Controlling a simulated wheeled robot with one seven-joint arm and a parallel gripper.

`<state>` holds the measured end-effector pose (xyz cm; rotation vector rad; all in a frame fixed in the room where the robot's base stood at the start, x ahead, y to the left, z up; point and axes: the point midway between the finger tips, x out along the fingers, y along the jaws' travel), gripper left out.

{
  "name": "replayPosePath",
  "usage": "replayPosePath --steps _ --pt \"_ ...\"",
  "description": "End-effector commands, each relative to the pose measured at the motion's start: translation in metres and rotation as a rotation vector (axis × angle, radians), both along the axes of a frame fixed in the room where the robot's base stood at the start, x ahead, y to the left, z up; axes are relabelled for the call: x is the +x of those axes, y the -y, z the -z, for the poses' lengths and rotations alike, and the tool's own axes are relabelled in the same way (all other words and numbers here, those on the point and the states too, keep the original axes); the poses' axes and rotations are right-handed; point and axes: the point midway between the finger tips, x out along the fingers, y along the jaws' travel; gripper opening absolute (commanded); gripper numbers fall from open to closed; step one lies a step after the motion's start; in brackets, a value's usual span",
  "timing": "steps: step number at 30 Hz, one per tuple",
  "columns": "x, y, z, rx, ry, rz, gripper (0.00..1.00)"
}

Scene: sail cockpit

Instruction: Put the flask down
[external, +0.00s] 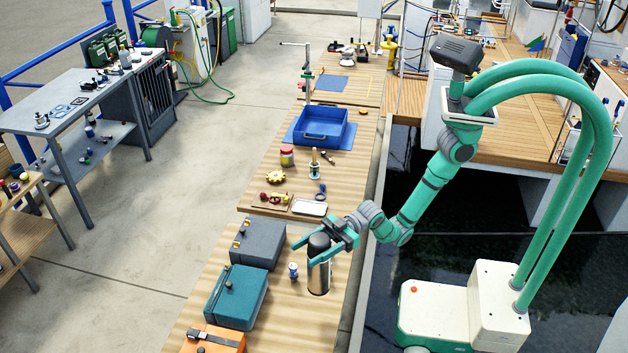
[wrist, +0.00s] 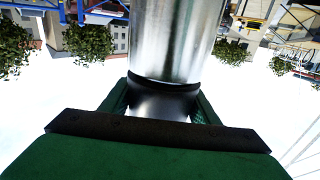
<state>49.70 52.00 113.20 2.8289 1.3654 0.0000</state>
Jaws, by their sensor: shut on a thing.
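The flask (external: 319,272) is a tall metal cylinder with a dark upper part. It is upright over the wooden bench (external: 341,266), near the bench's right edge. I cannot tell whether its base touches the wood. My gripper (external: 321,236) is shut on the flask near its top, reaching in from the right. In the wrist view the flask's shiny metal body (wrist: 178,40) and dark band stand between the green fingers (wrist: 160,105). The flask's far side is hidden.
A small blue-and-white bottle (external: 293,271) stands just left of the flask. Dark grey (external: 259,243), teal (external: 236,297) and orange (external: 212,340) boxes line the bench's left side. A white tray (external: 309,208) lies behind. Dark water (external: 440,215) is beyond the right edge.

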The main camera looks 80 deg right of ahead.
Motion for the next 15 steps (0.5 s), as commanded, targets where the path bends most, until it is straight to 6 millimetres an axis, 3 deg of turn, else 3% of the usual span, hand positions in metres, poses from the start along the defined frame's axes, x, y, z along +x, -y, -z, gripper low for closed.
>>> replayPosePath --steps 9,15 --pt "0.044 -0.045 0.027 -0.001 0.001 0.0 0.01" --pt "0.062 -0.064 0.059 -0.001 0.001 0.001 0.01"
